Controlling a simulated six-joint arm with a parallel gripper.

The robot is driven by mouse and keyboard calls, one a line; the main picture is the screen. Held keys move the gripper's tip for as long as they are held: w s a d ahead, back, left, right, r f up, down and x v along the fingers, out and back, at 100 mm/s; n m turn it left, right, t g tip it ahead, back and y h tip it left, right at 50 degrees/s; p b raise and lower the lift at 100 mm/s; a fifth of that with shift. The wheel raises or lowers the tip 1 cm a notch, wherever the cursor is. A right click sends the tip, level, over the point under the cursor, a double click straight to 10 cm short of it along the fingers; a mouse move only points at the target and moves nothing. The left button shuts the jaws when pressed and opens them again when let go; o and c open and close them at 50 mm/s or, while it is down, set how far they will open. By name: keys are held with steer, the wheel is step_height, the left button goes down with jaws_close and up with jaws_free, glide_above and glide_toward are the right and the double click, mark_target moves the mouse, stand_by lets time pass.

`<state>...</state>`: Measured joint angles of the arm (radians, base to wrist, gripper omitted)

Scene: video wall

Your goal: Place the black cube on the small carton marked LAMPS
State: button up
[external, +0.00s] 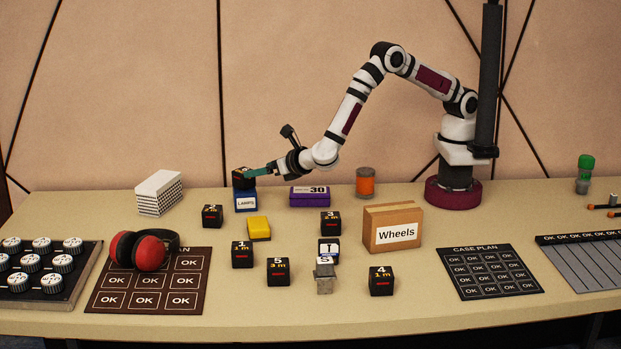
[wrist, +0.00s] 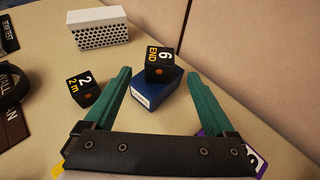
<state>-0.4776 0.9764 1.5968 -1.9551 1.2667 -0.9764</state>
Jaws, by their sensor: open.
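A black cube (external: 241,180) sits on top of the small blue carton marked LAMPS (external: 246,203) at the back left of the table. In the wrist view the cube (wrist: 162,65) shows "6 END" on its face and rests on the blue carton (wrist: 154,95), turned a little relative to it. My gripper (external: 256,172) is open, with its green fingers low beside the cube. In the wrist view, the fingers of my gripper (wrist: 159,76) stand apart on either side of the cube and carton, with gaps on both sides.
Other numbered black cubes stand about, including cube 2 (external: 212,216) near the carton and cube 4 (external: 381,281). A yellow block (external: 259,228), purple box (external: 309,196), Wheels box (external: 393,230) and white perforated block (external: 159,193) are also on the table. Red headphones (external: 150,253) lie at the left.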

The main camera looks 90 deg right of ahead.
steer(key=s+d+r+m+g+y, duration=0.1)
steer(key=s+d+r+m+g, duration=0.25)
steer(key=s+m, duration=0.35)
steer(key=s+d+r+m+g+y, duration=0.1)
steer(key=s+d+r+m+g, duration=0.25)
steer(key=s+m, duration=0.4)
steer(key=s+d+r+m+g, duration=0.2)
steer(key=s+d+r+m, duration=0.3)
steer(key=s, duration=0.4)
steer(key=s+a+m+y, duration=0.4)
steer(key=s+a+m, duration=0.1)
steer(key=s, duration=0.3)
steer(key=s+a+m+y, duration=0.5)
steer(key=s+m, duration=0.3)
steer(key=s, duration=0.1)
steer(key=shift+s+g, duration=0.3)
